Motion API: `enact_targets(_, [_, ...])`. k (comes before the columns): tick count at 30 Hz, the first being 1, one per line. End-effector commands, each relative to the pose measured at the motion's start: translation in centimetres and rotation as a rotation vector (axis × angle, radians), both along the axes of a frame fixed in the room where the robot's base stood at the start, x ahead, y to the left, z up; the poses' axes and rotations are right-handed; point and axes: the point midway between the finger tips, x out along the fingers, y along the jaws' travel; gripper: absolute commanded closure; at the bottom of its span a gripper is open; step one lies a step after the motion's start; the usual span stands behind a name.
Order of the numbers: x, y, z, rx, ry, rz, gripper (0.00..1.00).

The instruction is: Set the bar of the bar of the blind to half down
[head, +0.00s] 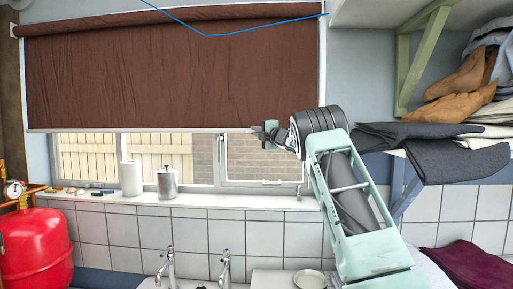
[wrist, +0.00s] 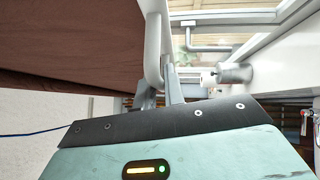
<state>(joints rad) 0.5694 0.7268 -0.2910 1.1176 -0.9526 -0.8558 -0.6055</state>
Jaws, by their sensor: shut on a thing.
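The brown roller blind (head: 170,70) hangs over the upper part of the window in the head view. Its pale bar (head: 190,130) runs level along the blind's lower edge, with bare window glass below it. My gripper (head: 262,133) is at the right part of the bar, reaching in from the right. In the wrist view the white bar (wrist: 153,45) passes at the fingertips of my gripper (wrist: 163,88), and the brown cloth (wrist: 70,45) lies to the left. The gripper is shut on the bar. The exact contact is partly hidden by the gripper body.
The sill (head: 180,199) below holds a white roll (head: 131,179) and a metal canister (head: 167,183). A shelf (head: 400,155) with folded cloths is at the right, close to my arm. A red tank (head: 36,248) stands at the lower left. Two taps stand below the sill.

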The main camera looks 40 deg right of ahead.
Motion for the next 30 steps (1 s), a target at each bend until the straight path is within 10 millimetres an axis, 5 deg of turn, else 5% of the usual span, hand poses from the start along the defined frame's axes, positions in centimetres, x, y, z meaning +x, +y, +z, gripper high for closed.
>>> enact_targets(1, [-0.1,0.0,2.7,-0.003,-0.007,0.0,1.0])
enact_targets(9, [0.0,0.0,7.8,-0.002,-0.004,-0.001,1.0])
enact_targets(27, [-0.1,0.0,9.3,0.0,-0.003,-0.001,1.0])
enact_targets(30, [-0.1,0.0,9.2,0.0,-0.003,-0.001,0.67])
